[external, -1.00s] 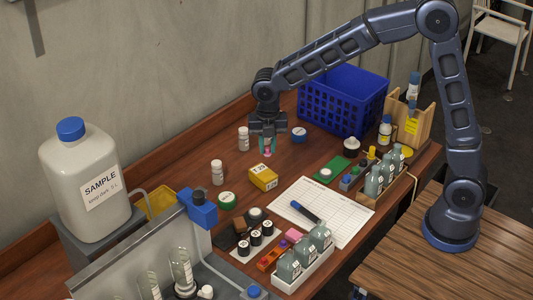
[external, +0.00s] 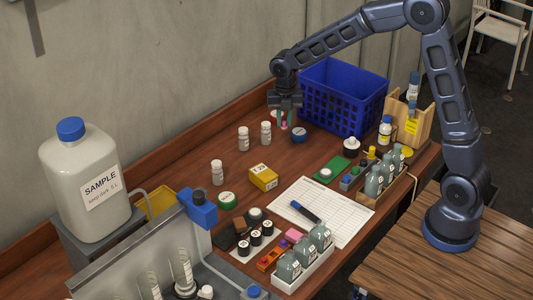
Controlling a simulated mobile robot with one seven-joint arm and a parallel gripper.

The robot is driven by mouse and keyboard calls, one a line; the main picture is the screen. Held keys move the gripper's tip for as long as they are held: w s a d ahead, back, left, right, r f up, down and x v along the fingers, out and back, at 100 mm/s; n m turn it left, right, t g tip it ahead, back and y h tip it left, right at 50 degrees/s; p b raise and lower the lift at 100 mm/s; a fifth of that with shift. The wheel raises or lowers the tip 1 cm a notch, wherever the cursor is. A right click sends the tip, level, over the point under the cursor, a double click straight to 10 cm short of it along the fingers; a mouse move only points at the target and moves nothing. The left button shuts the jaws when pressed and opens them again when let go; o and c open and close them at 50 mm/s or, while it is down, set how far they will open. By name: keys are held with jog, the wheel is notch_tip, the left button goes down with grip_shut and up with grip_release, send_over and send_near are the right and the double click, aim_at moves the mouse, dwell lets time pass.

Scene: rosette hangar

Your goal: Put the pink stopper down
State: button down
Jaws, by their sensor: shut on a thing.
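My gripper (external: 284,119) is above the back of the brown table, a little left of the blue crate's near corner. It is shut on the pink stopper (external: 284,126), a small pink piece showing between and just below the fingertips. Most of the stopper is hidden by the fingers. I cannot tell whether it touches the table.
A blue lidded pot (external: 299,136) stands close to the right of my gripper. White bottles (external: 266,132) and (external: 243,138) stand to its left. The blue crate (external: 340,97) is behind right.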

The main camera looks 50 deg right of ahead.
notch_tip(320, 180, down, 17)
jog(key=shift+r, duration=0.1)
dwell(0.5)
jog(key=c, duration=1.3)
grip_release()
